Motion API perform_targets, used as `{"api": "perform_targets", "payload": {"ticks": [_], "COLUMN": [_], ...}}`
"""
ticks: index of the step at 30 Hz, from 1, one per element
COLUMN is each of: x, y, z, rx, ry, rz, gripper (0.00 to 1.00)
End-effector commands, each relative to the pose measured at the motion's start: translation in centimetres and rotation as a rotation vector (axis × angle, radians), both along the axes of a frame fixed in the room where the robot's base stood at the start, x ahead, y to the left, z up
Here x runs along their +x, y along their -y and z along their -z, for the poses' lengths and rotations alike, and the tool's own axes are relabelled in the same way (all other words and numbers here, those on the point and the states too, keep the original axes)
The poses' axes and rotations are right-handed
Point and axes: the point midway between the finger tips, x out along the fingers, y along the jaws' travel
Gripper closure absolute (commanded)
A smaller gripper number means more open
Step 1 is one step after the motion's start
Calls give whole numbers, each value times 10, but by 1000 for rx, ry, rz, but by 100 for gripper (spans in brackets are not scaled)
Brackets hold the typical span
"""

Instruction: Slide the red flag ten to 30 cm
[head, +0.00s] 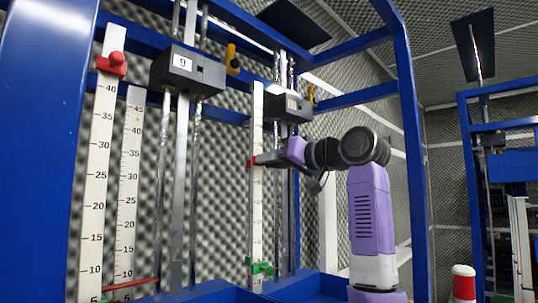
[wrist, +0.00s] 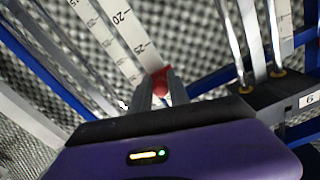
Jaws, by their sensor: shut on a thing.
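A red flag (head: 251,162) sits on the white scale (head: 257,205) of the middle rig, whose black box (head: 289,107) bears a small label that looks like 10. My gripper (head: 264,160) reaches in from the right at the flag's height. In the wrist view the two fingers of my gripper (wrist: 160,92) are shut on the red flag (wrist: 160,79). There, 20 and 25 show on the scale (wrist: 128,35) near the flag; the marks at the flag itself are hidden. A green slider (head: 260,268) is low on the same scale.
A left rig has a black box (head: 187,70), a red flag (head: 112,64) above 40 on its tall scale, and a second scale (head: 128,185). Blue frame posts (head: 408,150) and metal rods stand close around my arm.

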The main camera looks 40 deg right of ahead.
Motion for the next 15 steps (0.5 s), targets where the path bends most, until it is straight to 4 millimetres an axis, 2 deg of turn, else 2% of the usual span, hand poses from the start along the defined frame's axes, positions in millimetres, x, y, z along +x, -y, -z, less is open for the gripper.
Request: {"api": "perform_targets", "payload": {"ticks": [1,4,15], "x": [0,0,0], "y": [1,1,1], "z": [10,17,23], "rx": [1,1,1], "ry": [0,-2,-5], "rz": [1,2,0], "gripper": [100,100,100]}}
